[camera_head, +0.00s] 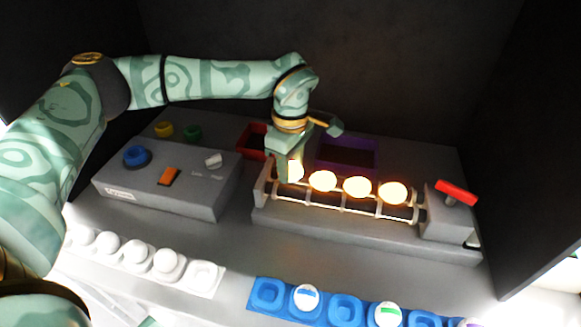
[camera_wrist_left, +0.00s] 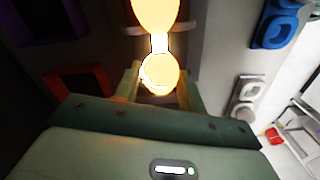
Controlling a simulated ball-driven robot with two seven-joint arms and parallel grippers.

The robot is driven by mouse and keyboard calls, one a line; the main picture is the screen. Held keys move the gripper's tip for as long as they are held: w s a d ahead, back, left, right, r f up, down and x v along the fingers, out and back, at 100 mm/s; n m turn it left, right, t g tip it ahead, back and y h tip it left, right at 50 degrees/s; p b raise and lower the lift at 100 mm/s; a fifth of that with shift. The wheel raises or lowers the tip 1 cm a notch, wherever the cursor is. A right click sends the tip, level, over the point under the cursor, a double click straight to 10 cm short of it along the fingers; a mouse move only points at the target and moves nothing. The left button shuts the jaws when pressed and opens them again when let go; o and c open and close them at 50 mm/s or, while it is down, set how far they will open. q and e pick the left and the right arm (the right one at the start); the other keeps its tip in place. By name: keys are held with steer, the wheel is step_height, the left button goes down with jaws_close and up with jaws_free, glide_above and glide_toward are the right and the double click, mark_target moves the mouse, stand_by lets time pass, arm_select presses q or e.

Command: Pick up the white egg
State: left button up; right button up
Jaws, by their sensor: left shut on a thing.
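My left gripper (camera_head: 291,174) reaches down at the left end of the roller rack and is shut on the leftmost glowing egg (camera_head: 297,171). In the left wrist view this egg (camera_wrist_left: 159,74) sits between the two fingers of the left gripper (camera_wrist_left: 160,85); its pale yellow glow hides its true colour. More glowing eggs lie to its right on the rack: one beside it (camera_head: 322,181), a middle one (camera_head: 357,187) and one at the right end (camera_head: 392,193). Whether the held egg touches the rollers cannot be told. My right gripper is not in view.
A white tray (camera_head: 204,275) with several white eggs is at the lower left. A blue tray (camera_head: 266,293) with colour-banded eggs is at the front. A grey control box (camera_head: 157,197) stands left of the rack. Red (camera_head: 250,141) and purple (camera_head: 346,152) bins are behind. A red-handled lever (camera_head: 456,192) is right.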

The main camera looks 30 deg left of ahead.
arm_select(q)
steer(key=s+d+r+p, duration=0.3)
steer(key=s+d+r, duration=0.5)
steer(key=s+r, duration=0.3)
steer(key=shift+d+r, duration=0.3)
steer(key=shift+r, duration=0.15)
steer(key=shift+s, duration=0.1)
